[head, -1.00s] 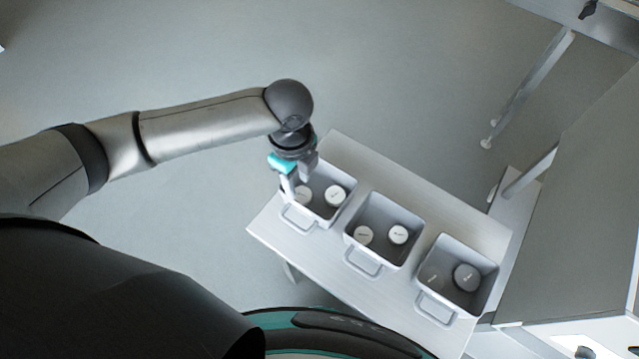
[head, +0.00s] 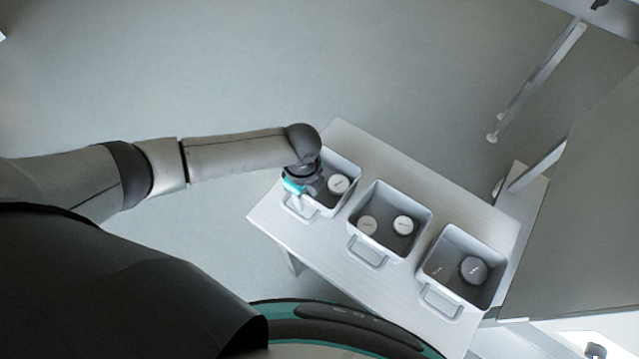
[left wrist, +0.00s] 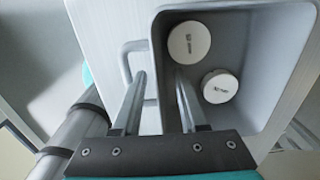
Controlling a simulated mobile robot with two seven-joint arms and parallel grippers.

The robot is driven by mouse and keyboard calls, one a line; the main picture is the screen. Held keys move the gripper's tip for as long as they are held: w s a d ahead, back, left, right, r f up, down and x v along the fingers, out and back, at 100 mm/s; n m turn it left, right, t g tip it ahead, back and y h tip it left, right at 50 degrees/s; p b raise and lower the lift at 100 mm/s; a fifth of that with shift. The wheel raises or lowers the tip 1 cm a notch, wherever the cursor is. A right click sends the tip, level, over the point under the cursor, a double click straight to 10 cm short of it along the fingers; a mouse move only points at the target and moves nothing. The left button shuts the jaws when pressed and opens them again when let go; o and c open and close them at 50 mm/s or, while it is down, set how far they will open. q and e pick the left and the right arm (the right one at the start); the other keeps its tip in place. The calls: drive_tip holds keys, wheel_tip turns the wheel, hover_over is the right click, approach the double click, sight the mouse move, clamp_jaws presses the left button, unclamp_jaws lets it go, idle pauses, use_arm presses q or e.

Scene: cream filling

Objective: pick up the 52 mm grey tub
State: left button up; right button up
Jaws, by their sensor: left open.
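Two grey-lidded tubs are in the right bin in the head view: a lighter, larger-looking one (head: 473,270) and a darker one (head: 440,269) that blends into the bin floor. Their labels are too small to read, so I cannot tell which is 52 mm. My left gripper (head: 301,200) is at the handle side of the left bin, well away from them. In the left wrist view its fingers (left wrist: 160,76) are apart and empty, with the bin's wall showing between them. Two white-lidded tubs (left wrist: 189,41) (left wrist: 220,86) lie beyond the fingers. My right gripper is not in view.
Three grey bins with handles stand in a row on a pale table (head: 345,135): left (head: 352,172), middle (head: 424,213) and right (head: 499,288). A large grey panel (head: 585,220) stands right of the table.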

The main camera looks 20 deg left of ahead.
use_arm(q)
drive_tip(key=shift+f, duration=0.4)
clamp_jaws()
drive_tip(key=shift+s+a, duration=0.1)
drive_tip(key=shift+s, duration=0.05)
idle(1.0)
